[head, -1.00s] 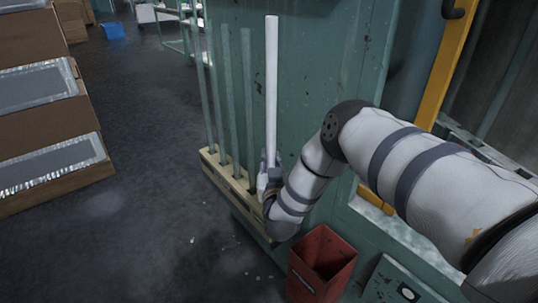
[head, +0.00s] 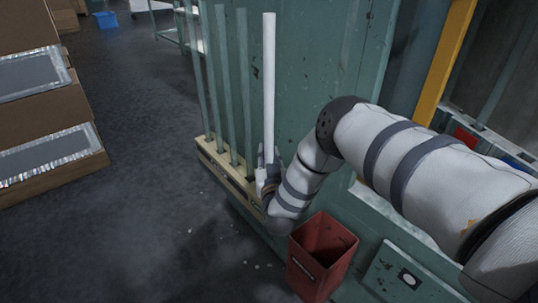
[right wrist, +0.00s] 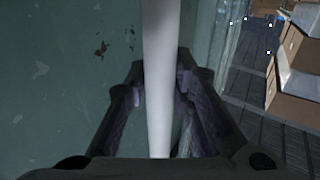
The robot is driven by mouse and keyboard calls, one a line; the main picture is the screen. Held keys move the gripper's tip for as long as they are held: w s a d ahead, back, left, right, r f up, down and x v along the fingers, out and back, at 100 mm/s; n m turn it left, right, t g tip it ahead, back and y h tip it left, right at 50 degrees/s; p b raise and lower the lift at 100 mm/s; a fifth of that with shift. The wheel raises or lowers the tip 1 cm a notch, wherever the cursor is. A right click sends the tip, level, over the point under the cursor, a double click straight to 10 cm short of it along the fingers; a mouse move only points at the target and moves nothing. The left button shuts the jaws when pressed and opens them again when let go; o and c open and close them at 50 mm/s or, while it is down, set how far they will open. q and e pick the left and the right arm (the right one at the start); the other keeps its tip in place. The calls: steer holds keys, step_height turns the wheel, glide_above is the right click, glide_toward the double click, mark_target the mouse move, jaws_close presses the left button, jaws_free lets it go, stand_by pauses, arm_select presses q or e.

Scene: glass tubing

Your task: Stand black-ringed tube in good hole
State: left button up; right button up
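A long white tube (head: 269,80) stands upright in my right gripper (head: 268,172); no black ring shows on it. In the right wrist view the tube (right wrist: 157,60) runs between the two fingers of the gripper (right wrist: 160,88), which is shut on it. A pale wooden rack (head: 222,165) is fixed along the green machine's side, with several clear greenish tubes (head: 223,90) standing in it. My right gripper is at the rack's near right end. The gripper and arm hide this end of the rack, its holes and the tube's lower end. My left gripper is out of view.
A green machine wall (head: 315,70) rises right behind the tube. A red bin (head: 322,255) stands below my right arm. Cardboard boxes (head: 40,130) are at the left. The dark floor (head: 130,210) between boxes and rack is clear except for small pale bits.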

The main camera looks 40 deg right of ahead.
steer(key=o, duration=0.3)
